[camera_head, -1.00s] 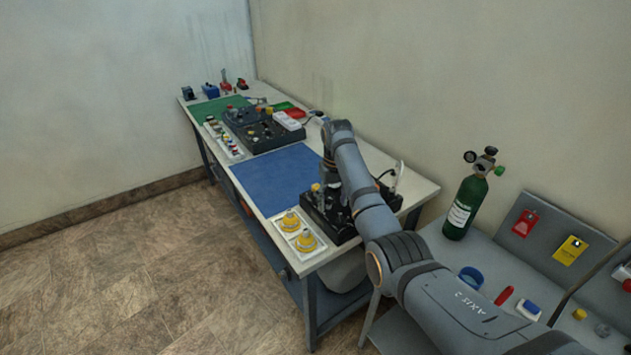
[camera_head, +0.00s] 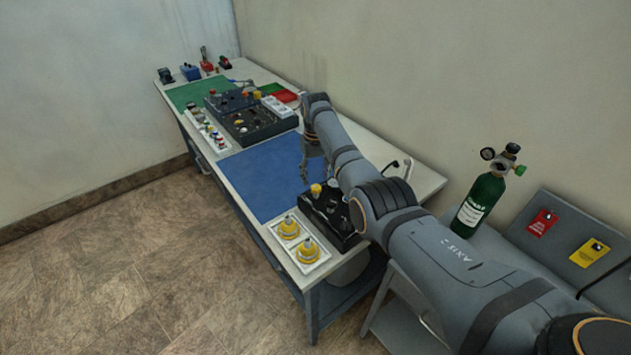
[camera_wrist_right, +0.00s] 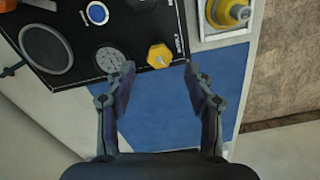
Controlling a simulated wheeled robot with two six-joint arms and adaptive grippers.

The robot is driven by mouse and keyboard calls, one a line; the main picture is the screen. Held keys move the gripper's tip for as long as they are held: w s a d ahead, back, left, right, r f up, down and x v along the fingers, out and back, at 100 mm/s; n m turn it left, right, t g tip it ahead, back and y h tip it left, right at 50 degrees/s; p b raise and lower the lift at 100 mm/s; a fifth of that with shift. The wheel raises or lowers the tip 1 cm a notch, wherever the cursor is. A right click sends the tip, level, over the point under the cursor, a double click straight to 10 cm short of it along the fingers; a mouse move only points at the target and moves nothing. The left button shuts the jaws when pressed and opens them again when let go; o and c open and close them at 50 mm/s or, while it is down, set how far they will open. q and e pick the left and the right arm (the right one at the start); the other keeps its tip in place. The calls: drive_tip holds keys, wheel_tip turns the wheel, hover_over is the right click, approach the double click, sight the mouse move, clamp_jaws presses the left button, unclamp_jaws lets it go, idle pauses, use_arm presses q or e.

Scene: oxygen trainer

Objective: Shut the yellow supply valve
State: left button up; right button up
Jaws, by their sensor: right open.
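The yellow valve knob (camera_head: 316,189) stands on the black panel (camera_head: 338,222) at the front part of the bench. I take it for the supply valve. In the right wrist view the yellow knob (camera_wrist_right: 159,56) has a faceted rim and sits at the panel's edge. My right gripper (camera_wrist_right: 159,68) is open, with one fingertip on each side of the knob in that picture. Contact and height above it cannot be told. In the head view my right gripper (camera_head: 306,178) hangs near the knob, over the blue mat's edge. My left gripper is not in view.
A blue mat (camera_head: 262,180) lies bare beside the panel. A white tray (camera_head: 300,243) with two yellow domed parts stands at the bench's near end. A second black panel (camera_head: 262,125) is farther back. A green cylinder (camera_head: 481,200) stands on the right.

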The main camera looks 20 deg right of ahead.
sight(316, 187)
wheel_tip(316, 187, down, 4)
drive_tip(key=shift+w+f, duration=0.1)
drive_tip(key=shift+f, duration=0.1)
drive_tip(key=c, duration=0.5)
clamp_jaws()
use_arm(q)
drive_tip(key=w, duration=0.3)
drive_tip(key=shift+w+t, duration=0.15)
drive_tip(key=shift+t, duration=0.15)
